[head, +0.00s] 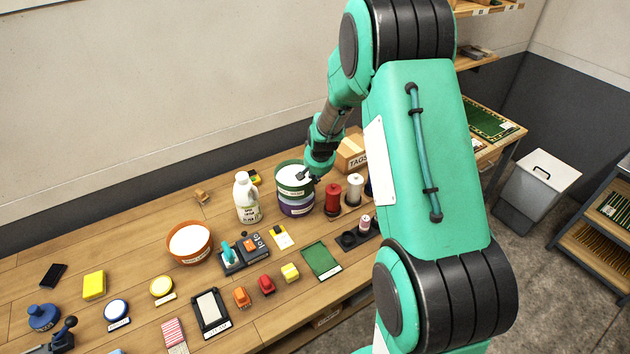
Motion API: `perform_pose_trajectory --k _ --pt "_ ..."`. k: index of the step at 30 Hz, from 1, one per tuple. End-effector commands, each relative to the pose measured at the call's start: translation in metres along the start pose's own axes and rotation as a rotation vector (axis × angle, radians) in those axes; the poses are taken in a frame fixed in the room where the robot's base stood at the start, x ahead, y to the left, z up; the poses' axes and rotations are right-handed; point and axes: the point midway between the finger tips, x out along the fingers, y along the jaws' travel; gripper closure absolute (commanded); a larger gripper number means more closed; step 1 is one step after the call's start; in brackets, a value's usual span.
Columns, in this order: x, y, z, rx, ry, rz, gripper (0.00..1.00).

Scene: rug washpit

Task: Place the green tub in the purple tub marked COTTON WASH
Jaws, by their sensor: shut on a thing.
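The green tub (283,182), with white contents and a pale label, is upright on the bench's far side. The purple tub (296,208), also with a pale label, shows directly below it. The green tub hides the purple tub's mouth, so I cannot tell whether it is seated inside or held just above. The purple tub's label is too small to read. My gripper (304,176) reaches down from the upper right and is shut on the green tub at its right rim.
A white bottle (246,198) stands close on the left. Red (333,198) and white (355,187) spools stand close on the right, with a TAGS box (352,153) behind. An orange bowl (190,242) and small items fill the front and left.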

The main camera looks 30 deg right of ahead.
Motion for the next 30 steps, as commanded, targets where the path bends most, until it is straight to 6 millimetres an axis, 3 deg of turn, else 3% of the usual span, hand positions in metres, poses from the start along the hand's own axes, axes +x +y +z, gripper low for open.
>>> perform_pose_trajectory --k 30 --pt "0.019 0.001 0.005 0.0 0.007 -0.001 1.0"
